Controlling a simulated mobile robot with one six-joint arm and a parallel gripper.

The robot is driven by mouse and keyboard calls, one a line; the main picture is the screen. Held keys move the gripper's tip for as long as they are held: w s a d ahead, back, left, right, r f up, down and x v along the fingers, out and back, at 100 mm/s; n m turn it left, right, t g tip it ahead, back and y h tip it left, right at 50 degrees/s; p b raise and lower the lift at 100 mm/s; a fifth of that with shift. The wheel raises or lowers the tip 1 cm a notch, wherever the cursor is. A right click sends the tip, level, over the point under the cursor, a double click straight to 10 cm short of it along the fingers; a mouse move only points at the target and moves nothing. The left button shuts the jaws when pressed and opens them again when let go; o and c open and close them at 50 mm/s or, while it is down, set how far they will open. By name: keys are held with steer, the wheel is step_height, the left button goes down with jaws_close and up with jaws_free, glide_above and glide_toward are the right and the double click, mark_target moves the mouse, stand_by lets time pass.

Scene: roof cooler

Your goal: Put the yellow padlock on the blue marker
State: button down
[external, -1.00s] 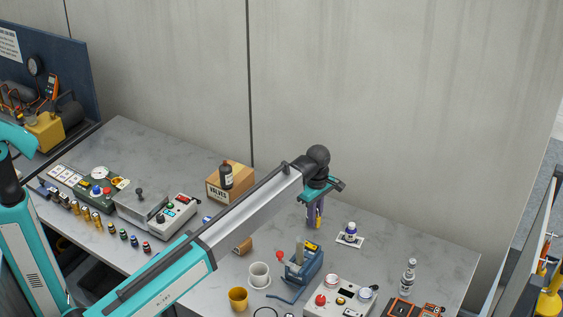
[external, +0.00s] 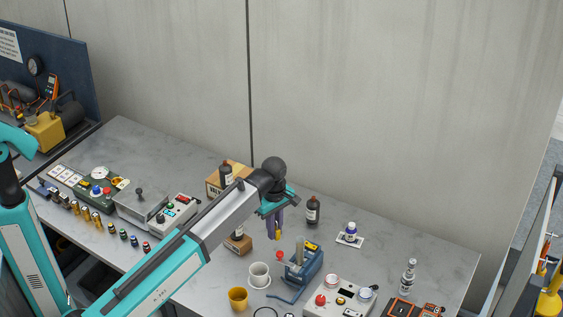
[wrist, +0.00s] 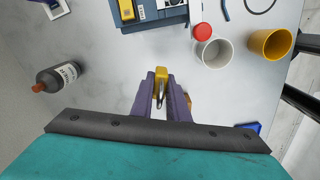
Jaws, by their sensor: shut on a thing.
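The yellow padlock (wrist: 161,76) is held between the purple fingers of my gripper (wrist: 161,88), its metal shackle toward the palm in the wrist view. In the external view my gripper (external: 275,228) points down over the table's middle, with the padlock (external: 277,236) at its fingertips. A flat blue patch (wrist: 252,127) shows at the lower right of the wrist view, partly covered by my gripper. It may be the blue marker. I cannot make out the marker in the external view, where my arm covers part of the table.
A small brown block (external: 238,244) with a bottle stands close left of my gripper. A dark bottle (external: 312,210) stands to its right. A white cup (external: 259,274), yellow cup (external: 238,298) and blue vise-like device (external: 304,264) are nearer the front. A valves box (external: 216,182) stands behind my arm.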

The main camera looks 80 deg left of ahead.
steer(key=s+a+n+b, duration=0.1)
steer(key=s+a+n, duration=0.1)
steer(key=s, duration=1.2)
steer(key=s+a+n+b, duration=0.1)
steer(key=s+a, duration=0.3)
steer(key=s, duration=1.1)
steer(key=shift+f+n, duration=0.2)
steer(key=shift+n, duration=0.2)
steer(key=shift+a, duration=0.2)
steer(key=shift+w+a+f+p, duration=0.25)
steer(key=shift+w+a+p, duration=0.45)
steer(key=shift+w+a, duration=1.05)
steer(key=shift+w+a+f+p, duration=0.2)
steer(key=shift+w+a+p, duration=0.75)
steer(key=shift+a, duration=1.35)
steer(key=shift+w+a+f+p, duration=0.25)
steer(key=shift+w+a+p, duration=0.15)
steer(key=shift+w+a, duration=1.45)
steer(key=shift+s+a, duration=0.15)
steer(key=shift+w+a, duration=0.3)
steer(key=shift+a, duration=0.1)
steer(key=shift+d+f+p, duration=0.1)
steer(key=shift+f+p, duration=0.3)
steer(key=shift+p, duration=0.05)
steer(key=shift+f+p, duration=0.5)
steer(key=shift+f, duration=0.9)
